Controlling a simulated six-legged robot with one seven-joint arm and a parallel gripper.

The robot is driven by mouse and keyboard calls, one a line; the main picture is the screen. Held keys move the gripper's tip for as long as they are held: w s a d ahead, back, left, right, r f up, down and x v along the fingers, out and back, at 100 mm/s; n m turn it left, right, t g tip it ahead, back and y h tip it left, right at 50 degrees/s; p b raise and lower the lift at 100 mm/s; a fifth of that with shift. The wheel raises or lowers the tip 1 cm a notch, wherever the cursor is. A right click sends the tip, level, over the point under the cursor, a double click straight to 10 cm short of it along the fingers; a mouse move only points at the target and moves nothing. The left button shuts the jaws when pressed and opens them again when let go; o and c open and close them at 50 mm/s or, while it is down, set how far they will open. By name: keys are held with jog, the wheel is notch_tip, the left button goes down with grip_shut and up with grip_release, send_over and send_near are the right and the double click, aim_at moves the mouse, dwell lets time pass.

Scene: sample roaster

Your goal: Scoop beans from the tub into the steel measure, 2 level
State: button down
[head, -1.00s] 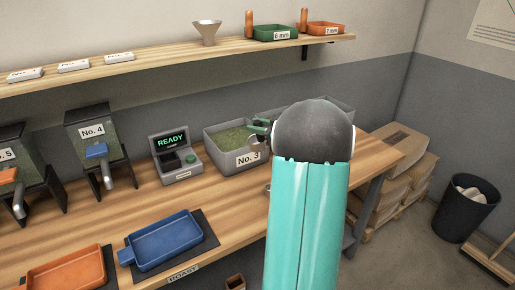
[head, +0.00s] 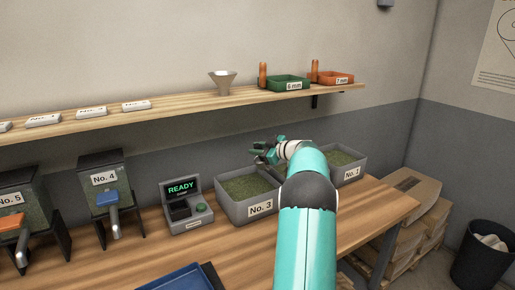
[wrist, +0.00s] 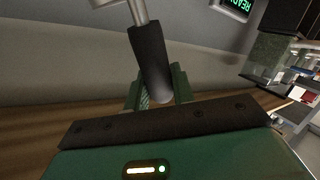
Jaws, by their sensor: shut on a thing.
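My gripper (head: 262,150) is raised above the back of the grey tub labelled No. 3 (head: 262,209), which holds green beans (head: 246,187). In the wrist view its fingers (wrist: 157,90) are shut on the dark handle of a scoop (wrist: 150,60), with a pale metal shank running up out of frame. The scoop's bowl is out of the wrist view and too small to make out in the head view, so I cannot tell whether it holds beans. A second grey tub of beans (head: 352,174) stands to the right, partly behind my arm. I cannot make out the steel measure.
A scale with a READY display (head: 186,204) stands left of tub No. 3. Hoppers No. 4 (head: 104,185) and No. 5 (head: 25,205) are further left. A blue tray (head: 185,279) lies at the front. A shelf (head: 180,112) with a funnel (head: 222,82) runs above.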

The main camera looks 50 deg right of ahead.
jog(key=shift+w+a+f+n+h, duration=0.7)
jog(key=shift+a+f, duration=2.2)
jog(key=shift+f, duration=3.25)
jog(key=shift+s+d+r+m+t+y, duration=0.1)
jog(key=shift+d+r+m+t+y, duration=0.25)
jog(key=shift+r+m, duration=0.35)
jog(key=shift+s+d+r+m+t+y, duration=0.1)
jog(key=shift+d+r+m+y, duration=0.2)
jog(key=shift+d+r+m, duration=0.45)
jog(key=shift+d+r+m+t+y, duration=0.25)
jog(key=shift+r+m+y, duration=0.1)
jog(key=shift+r, duration=0.65)
notch_tip(320, 180, up, 8)
jog(key=shift+r, duration=0.15)
